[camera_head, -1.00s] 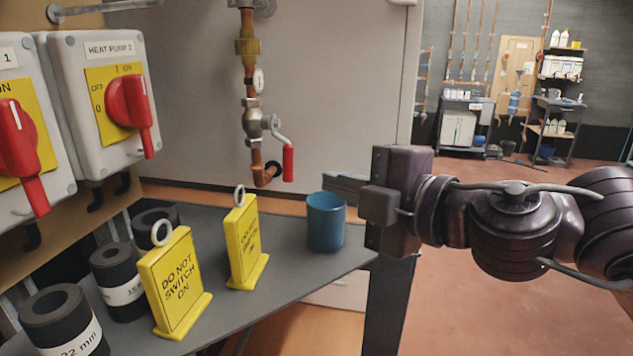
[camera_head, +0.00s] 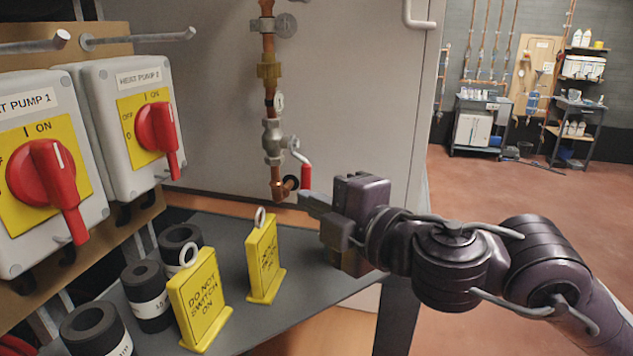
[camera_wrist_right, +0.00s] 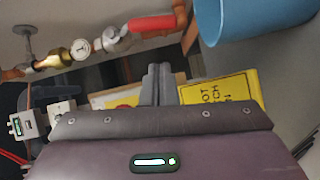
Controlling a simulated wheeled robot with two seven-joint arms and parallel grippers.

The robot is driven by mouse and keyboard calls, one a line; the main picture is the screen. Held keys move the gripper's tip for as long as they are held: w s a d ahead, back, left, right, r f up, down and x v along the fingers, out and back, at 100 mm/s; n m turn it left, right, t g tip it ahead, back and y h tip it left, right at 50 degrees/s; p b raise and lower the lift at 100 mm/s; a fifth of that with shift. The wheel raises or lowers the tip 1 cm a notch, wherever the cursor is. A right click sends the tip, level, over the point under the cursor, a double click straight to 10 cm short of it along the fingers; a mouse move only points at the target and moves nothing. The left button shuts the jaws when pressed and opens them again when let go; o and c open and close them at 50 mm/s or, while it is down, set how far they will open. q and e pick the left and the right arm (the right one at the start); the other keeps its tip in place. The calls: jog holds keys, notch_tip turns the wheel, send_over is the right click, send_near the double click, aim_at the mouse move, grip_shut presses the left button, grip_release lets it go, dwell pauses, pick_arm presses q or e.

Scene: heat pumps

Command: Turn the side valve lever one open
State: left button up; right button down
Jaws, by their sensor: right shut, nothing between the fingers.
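The side valve (camera_head: 272,140) sits on a vertical copper pipe in front of the pale cabinet panel. Its lever's red grip (camera_head: 306,177) hangs down to the right of the pipe. My right gripper (camera_head: 308,199) is shut and empty, its fingertips close to the grip's lower end in the head view; I cannot tell whether they touch. In the right wrist view, the shut fingers (camera_wrist_right: 157,85) point toward the pipework, with the red grip (camera_wrist_right: 152,23) beyond and above them, apart in the picture. My left gripper is out of view.
Two yellow signs (camera_head: 200,300) (camera_head: 264,260) and several black pipe rings (camera_head: 148,296) stand on the grey shelf (camera_head: 225,228). A blue cup (camera_wrist_right: 255,15) is close to the right gripper. Two red rotary switches (camera_head: 48,180) (camera_head: 157,130) are at left.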

aim_at(310, 188)
jog(key=w, duration=0.4)
jog(key=shift+d+f, duration=0.25)
jog(key=shift+w+d+f+b, duration=0.25)
jog(key=shift+w+f+b, duration=0.15)
jog(key=shift+w, duration=0.25)
jog(key=shift+r, duration=0.15)
jog(key=shift+d, duration=0.1)
